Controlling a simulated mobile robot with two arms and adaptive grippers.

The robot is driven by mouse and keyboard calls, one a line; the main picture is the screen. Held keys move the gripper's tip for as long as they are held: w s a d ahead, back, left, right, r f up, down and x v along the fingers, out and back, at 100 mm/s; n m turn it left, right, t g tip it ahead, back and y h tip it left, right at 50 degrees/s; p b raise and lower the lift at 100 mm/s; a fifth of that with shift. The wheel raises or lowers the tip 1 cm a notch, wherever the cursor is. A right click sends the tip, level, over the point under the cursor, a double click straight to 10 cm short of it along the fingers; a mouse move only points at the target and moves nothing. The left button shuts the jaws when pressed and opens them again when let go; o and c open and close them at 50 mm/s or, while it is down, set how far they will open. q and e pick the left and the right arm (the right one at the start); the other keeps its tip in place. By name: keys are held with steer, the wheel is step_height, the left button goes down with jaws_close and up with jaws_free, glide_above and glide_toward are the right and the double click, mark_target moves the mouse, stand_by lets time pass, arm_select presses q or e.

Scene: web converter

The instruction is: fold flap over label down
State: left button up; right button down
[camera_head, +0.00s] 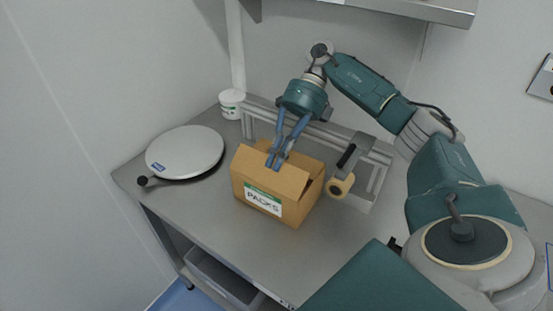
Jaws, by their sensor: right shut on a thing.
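An open cardboard box (304,206) stands on the metal table, with a white and green label (263,200) reading "PACKS" on its front face. The front flap (268,176) is tilted up above the label, which is in plain sight. My right gripper (275,163) comes down from above at the box's top and is shut on the upper edge of that front flap. The inside of the box is mostly hidden by the flap and the gripper. My left gripper is not in view.
A round white plate-like device (185,150) with a black knob sits at the table's left. A white tub (231,103) stands at the back. A tape dispenser (342,185) and metal frame are close to the box's right. The front of the table (215,215) is clear.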

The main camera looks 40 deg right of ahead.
steer(key=c, duration=1.9)
jaws_free()
steer(key=shift+o, duration=0.2)
steer(key=shift+r, duration=0.1)
steer(key=shift+v, duration=3.7)
